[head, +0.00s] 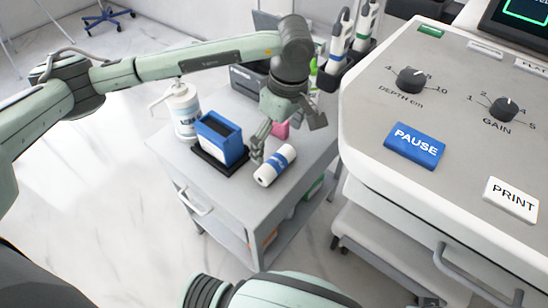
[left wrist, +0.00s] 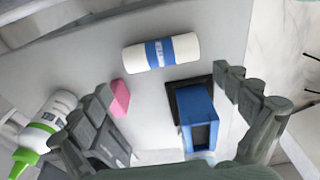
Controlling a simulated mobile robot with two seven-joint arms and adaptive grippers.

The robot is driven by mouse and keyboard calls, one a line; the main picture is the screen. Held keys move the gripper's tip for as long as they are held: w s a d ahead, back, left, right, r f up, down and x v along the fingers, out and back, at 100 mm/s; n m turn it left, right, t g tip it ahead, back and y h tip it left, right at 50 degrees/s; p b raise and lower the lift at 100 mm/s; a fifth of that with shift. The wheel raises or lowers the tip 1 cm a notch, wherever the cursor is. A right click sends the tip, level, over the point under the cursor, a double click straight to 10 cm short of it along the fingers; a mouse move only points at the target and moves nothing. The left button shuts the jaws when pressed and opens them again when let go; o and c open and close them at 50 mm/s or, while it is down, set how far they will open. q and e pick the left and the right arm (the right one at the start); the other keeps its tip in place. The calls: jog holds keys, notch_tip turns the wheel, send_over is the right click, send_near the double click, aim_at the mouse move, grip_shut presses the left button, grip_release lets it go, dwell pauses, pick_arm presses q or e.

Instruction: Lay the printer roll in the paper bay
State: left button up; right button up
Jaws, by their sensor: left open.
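The printer roll (head: 266,177), a white cylinder with a blue band, lies on its side on the grey cart top near its front right edge. In the left wrist view the roll (left wrist: 184,47) lies crosswise beyond my fingertips. My left gripper (head: 288,141) is open and empty above the cart, just behind the roll in the head view. Its spread fingers also show in the left wrist view (left wrist: 162,80). I cannot tell for sure which thing has the paper bay; a dark labelled device (head: 246,82) at the cart's back is partly hidden by my arm. My right gripper is out of view.
A blue open box (head: 232,152) on a black base stands left of the roll, beside a white pump bottle (head: 184,118). A pink block (left wrist: 120,97) and a green-capped bottle (left wrist: 46,124) are close to my left finger. The console (head: 450,110) rises at right.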

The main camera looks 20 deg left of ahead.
aim_at(275, 159)
pick_arm(q)
jog(key=f, duration=0.3)
jog(key=f+p, duration=0.1)
jog(key=f, duration=0.2)
jog(key=shift+s+a+f, duration=0.1)
jog(key=shift+a+f, duration=0.1)
jog(key=shift+f, duration=0.05)
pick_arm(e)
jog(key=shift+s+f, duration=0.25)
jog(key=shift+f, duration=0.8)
pick_arm(q)
jog(key=shift+r, duration=0.15)
jog(key=c, duration=1)
